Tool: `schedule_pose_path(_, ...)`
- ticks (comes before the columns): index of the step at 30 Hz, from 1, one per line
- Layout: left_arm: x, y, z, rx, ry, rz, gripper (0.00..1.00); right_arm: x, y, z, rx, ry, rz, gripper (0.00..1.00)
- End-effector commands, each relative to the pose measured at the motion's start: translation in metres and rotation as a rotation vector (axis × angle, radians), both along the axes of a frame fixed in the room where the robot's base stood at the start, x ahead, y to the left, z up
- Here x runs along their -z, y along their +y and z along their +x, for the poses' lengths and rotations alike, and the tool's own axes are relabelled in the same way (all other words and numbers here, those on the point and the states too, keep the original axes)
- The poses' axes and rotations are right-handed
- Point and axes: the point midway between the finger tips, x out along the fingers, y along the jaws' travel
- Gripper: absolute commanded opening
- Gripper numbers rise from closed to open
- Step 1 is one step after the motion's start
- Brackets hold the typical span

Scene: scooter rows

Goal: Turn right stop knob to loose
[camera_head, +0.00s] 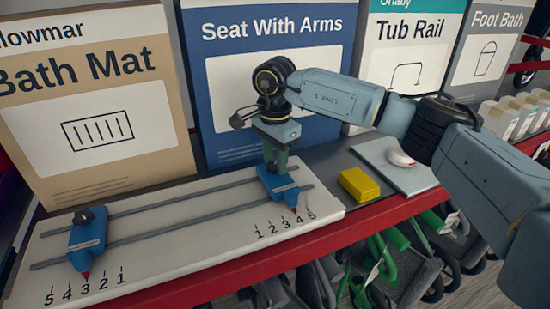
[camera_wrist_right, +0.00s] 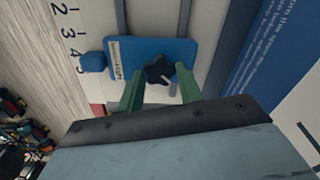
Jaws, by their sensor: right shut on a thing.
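The right stop (camera_head: 281,184) is a blue block on two grey rails of a white board (camera_head: 190,241). Its red pointer is near 4 on the right scale. Its dark star-shaped knob (camera_wrist_right: 159,71) has a pale line and shows in the right wrist view. My right gripper (camera_head: 275,160) reaches down from above onto this stop, its green fingers (camera_wrist_right: 159,88) shut on the knob from both sides. In the head view the gripper hides the knob. A small white label on the stop is too small to read surely. My left gripper is not in view.
The left stop (camera_head: 87,239), also blue with a dark knob, has its red pointer near 3. A yellow block (camera_head: 359,184) and a grey plate (camera_head: 418,180) with a white and red round thing (camera_head: 401,158) are to the right. Large product boxes stand behind.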

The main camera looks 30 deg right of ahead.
Motion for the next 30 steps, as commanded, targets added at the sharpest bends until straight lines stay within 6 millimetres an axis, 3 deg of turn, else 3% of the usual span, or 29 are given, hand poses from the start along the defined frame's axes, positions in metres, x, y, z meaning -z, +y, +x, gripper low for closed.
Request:
schedule_pose_path(1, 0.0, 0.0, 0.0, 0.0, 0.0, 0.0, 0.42, -0.002, 0.0, 0.001, 0.0, -0.004, 0.003, 0.37)
schedule_pose_path(6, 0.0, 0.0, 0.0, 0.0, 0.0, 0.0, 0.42, -0.001, 0.0, 0.001, 0.001, -0.002, 0.003, 0.57)
schedule_pose_path(17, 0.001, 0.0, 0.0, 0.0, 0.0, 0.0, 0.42, -0.006, 0.0, 0.001, 0.001, -0.003, 0.002, 0.57)
schedule_pose_path(20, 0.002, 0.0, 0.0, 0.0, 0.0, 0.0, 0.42, -0.02, 0.001, 0.001, 0.001, -0.005, 0.002, 0.57)
schedule_pose_path(30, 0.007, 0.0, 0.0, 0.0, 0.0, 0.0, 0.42, -0.095, 0.0, 0.001, 0.001, -0.006, 0.002, 0.57)
